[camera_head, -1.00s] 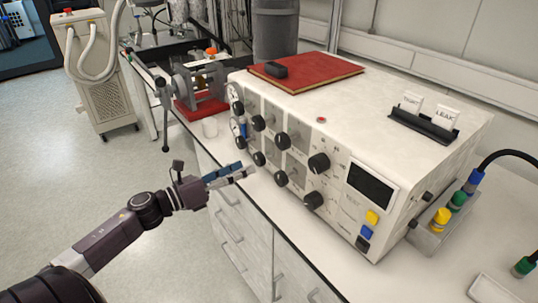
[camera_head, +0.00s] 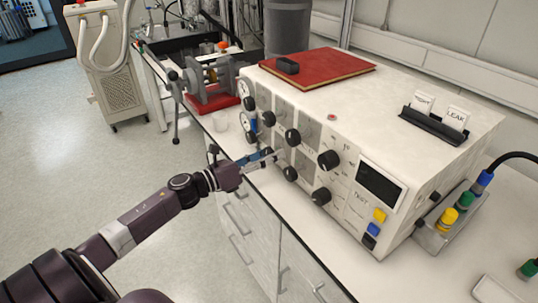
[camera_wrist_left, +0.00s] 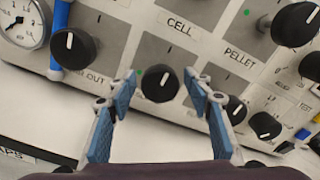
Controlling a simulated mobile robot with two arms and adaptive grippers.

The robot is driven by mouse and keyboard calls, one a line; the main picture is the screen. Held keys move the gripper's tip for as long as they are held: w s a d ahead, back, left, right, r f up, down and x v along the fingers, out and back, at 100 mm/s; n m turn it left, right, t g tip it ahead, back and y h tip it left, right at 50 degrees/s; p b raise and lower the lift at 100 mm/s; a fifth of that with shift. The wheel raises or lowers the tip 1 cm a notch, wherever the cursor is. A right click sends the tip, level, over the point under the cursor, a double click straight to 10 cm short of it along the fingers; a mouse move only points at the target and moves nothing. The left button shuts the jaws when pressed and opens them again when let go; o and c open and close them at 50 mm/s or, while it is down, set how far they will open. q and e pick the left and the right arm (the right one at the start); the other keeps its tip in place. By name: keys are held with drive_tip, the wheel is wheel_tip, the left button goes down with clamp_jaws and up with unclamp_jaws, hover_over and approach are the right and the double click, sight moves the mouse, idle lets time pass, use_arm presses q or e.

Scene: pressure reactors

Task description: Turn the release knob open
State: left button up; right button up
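A black round knob (camera_wrist_left: 160,84) with a white mark pointing roughly up sits between my left fingertips in the left wrist view. A small green dot is beside its upper left. My left gripper (camera_wrist_left: 164,86) is open, with one blue-padded finger on each side of the knob and visible gaps. In the head view my left gripper (camera_head: 270,156) is at the front of the white instrument (camera_head: 420,80), covering part of its lower knob row. I cannot read a release label, so I cannot tell which knob it names. My right gripper is not in view.
Neighbouring knobs (camera_wrist_left: 74,48) and (camera_wrist_left: 236,109) are close on both sides, and a gauge (camera_wrist_left: 20,22) is at upper left. A red book (camera_head: 330,70) and a sign holder (camera_head: 435,125) lie on the instrument.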

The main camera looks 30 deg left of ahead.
use_arm(q)
drive_tip(key=c, duration=1)
drive_tip(key=shift+n, duration=0.3)
drive_tip(key=n+p, duration=0.2)
drive_tip(key=n, duration=0.3)
drive_tip(key=shift+r+n, duration=0.1)
drive_tip(key=shift+n, duration=0.2)
drive_tip(key=n+p, duration=0.2)
drive_tip(key=n, duration=0.3)
drive_tip(key=shift+r+p, duration=0.1)
drive_tip(key=shift+p, duration=0.3)
drive_tip(key=n+p, duration=0.2)
drive_tip(key=n, duration=0.4)
drive_tip(key=shift+n+p, duration=0.3)
drive_tip(key=shift+n, duration=0.1)
drive_tip(key=n+p, duration=0.1)
drive_tip(key=n, duration=0.2)
drive_tip(key=shift+n+p, duration=0.35)
drive_tip(key=shift+n, duration=1.15)
